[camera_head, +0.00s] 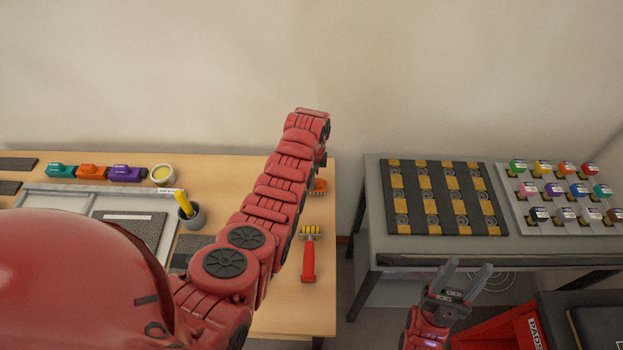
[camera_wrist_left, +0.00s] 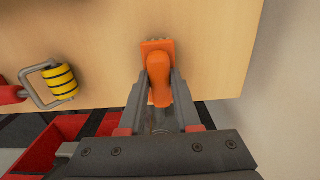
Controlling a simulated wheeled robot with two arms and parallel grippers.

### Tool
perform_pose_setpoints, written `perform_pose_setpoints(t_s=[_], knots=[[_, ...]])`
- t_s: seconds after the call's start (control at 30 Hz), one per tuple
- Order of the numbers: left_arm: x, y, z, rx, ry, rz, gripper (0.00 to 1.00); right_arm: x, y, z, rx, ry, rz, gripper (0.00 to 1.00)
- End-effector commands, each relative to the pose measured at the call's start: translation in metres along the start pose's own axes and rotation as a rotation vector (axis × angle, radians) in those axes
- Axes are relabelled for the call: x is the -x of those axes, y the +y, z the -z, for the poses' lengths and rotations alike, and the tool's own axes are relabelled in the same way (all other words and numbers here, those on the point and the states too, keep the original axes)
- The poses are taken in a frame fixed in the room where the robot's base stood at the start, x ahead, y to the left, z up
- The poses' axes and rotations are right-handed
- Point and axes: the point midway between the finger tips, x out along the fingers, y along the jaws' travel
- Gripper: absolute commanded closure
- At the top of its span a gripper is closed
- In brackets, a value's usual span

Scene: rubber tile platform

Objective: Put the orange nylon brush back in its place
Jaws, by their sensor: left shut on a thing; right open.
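The orange nylon brush (camera_wrist_left: 158,75) is between the fingers of my left gripper (camera_wrist_left: 158,92), which is shut on its handle. In the left wrist view the brush's wide orange end points away from the gripper, over the wooden table; I cannot tell whether it touches the top. In the head view only a bit of the orange brush (camera_head: 319,186) shows at the table's right side, and my left arm hides the rest and the left gripper's fingers. My right gripper (camera_head: 463,276) is open and empty, low in front of the grey table.
A red-handled roller with a yellow head (camera_head: 309,255) lies on the wooden table (camera_head: 290,318). A grey cup with a yellow tool (camera_head: 192,214), a small bowl (camera_head: 162,174) and coloured blocks (camera_head: 92,172) stand left. The grey table holds a black-and-yellow rack (camera_head: 440,197) and coloured-capped bottles.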

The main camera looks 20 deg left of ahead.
Motion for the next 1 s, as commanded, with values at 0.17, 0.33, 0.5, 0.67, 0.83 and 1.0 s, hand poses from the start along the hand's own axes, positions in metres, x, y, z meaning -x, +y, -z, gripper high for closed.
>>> perform_pose_setpoints(t_s=[0.17, 0.33, 0.5, 0.67, 0.83, 1.0], knots=[[-0.0016, 0.0000, 0.0000, 0.000, 0.000, 0.000, 1.00, 0.0015, 0.0000, -0.0002, 0.000, 0.000, 0.000, 0.50], [-0.0044, 0.0000, -0.0001, 0.000, 0.000, 0.000, 1.00, 0.0041, -0.0002, -0.0007, 0.000, 0.000, 0.000, 0.50], [-0.0063, 0.0000, 0.0000, 0.000, 0.000, 0.000, 0.67, 0.0058, -0.0003, -0.0010, 0.000, 0.000, 0.000, 0.50], [-0.0057, 0.0001, 0.0000, 0.000, 0.000, 0.000, 0.38, 0.0053, -0.0002, -0.0009, 0.000, 0.000, 0.000, 0.50], [-0.0058, 0.0002, 0.0000, 0.000, 0.000, -0.001, 0.34, 0.0052, -0.0003, -0.0009, 0.000, 0.000, 0.000, 0.50], [-0.0054, 0.0001, 0.0000, 0.000, 0.000, -0.001, 0.34, 0.0057, -0.0003, -0.0010, 0.000, 0.000, 0.000, 0.50]])
